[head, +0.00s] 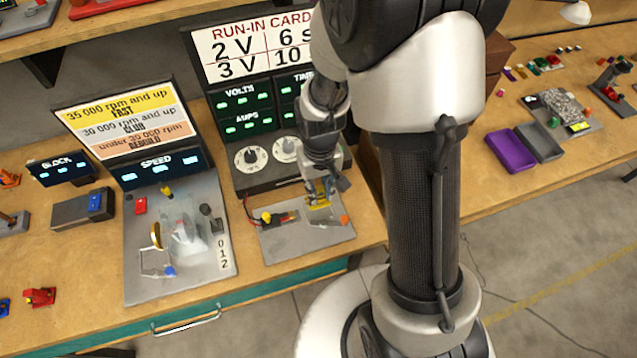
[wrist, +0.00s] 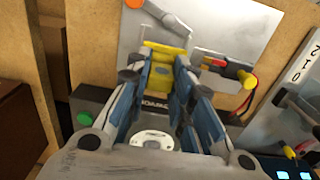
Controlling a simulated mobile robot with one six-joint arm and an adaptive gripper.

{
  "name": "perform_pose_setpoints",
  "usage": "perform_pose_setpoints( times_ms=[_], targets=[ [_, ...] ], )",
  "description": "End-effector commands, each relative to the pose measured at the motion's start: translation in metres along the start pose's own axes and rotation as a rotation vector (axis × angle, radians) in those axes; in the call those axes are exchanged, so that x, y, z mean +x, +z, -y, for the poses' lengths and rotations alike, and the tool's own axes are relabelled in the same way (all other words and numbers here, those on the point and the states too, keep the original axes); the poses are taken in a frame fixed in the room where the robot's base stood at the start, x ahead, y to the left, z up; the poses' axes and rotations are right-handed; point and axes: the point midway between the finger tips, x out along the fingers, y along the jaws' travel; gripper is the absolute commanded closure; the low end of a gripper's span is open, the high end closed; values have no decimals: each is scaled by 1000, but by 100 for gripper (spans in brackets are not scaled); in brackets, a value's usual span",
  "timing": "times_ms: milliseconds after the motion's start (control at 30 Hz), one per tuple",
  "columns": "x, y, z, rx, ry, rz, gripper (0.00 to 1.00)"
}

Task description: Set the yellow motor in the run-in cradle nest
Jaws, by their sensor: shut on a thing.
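My gripper (head: 319,190) is shut on the yellow motor (head: 318,202) above the steel run-in plate (head: 300,241). In the wrist view the motor (wrist: 166,52) shows between the two blue-grey fingers of my gripper (wrist: 163,68), with the plate (wrist: 240,22) behind it. A fixture with a yellow knob (wrist: 246,78) and red wire lies to the right of the motor there; in the head view this knob (head: 266,217) is left of it. The cradle nest is not clearly visible, and I cannot tell whether the motor touches it.
The run-in panel with dials (head: 268,157) and a card stands just behind the plate. An orange knob (head: 344,219) and a metal lever (wrist: 168,17) sit on the plate. The speed station (head: 180,240) is to the left. A purple tray (head: 510,150) lies far right.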

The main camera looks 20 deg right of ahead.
Motion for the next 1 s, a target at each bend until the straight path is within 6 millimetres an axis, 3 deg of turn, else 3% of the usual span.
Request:
perform_pose_setpoints(
  times_ms=[500, 1000],
  targets=[
    [46, 0, 0, 0, 0, -1, 100],
    [48, 0, 0, 0, 0, -1, 100]
  ],
)
